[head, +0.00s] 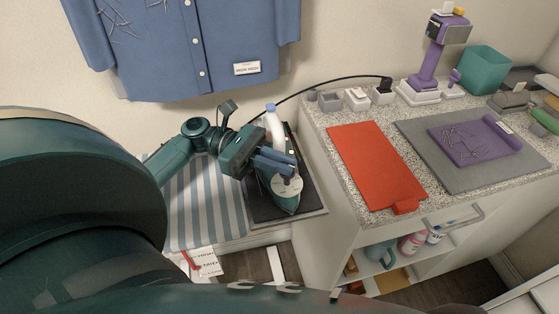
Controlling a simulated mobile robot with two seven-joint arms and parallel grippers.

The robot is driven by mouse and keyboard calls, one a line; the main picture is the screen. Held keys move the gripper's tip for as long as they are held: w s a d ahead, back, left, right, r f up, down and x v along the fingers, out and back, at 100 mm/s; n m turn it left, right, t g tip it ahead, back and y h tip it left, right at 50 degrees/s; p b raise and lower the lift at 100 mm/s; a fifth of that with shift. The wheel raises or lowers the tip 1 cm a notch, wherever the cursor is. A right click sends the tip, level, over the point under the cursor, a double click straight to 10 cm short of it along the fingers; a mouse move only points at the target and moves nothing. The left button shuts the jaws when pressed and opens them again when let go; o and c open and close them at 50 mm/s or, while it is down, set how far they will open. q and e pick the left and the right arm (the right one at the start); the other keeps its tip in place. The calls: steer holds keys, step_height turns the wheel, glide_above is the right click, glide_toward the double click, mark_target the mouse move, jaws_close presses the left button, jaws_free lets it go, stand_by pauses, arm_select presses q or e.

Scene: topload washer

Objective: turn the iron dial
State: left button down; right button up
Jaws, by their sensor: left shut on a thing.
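The iron (287,204) is dark green with a pale upright handle part (273,122). It rests on a black pad (308,192) beside the counter. The iron's dial (285,189) shows as a pale round disc with a small dark knob on the iron's near part. My left gripper (291,173) reaches over the iron from the left, with its blue fingers shut at the dial's knob. The fingers hide part of the dial and of the iron's body. My right gripper is not in view.
A striped board cover (205,208) lies left of the iron. The counter on the right holds a red mat (375,165), a grey mat (475,150) with a purple folded item, and a purple device (432,60). A black cord runs along the wall. A blue shirt (190,45) hangs above.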

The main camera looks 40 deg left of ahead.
arm_select(q)
steer(key=c, duration=1.5)
jaws_free()
steer(key=s+a+b, duration=0.2)
steer(key=a, duration=1.1)
steer(key=shift+s, duration=0.2)
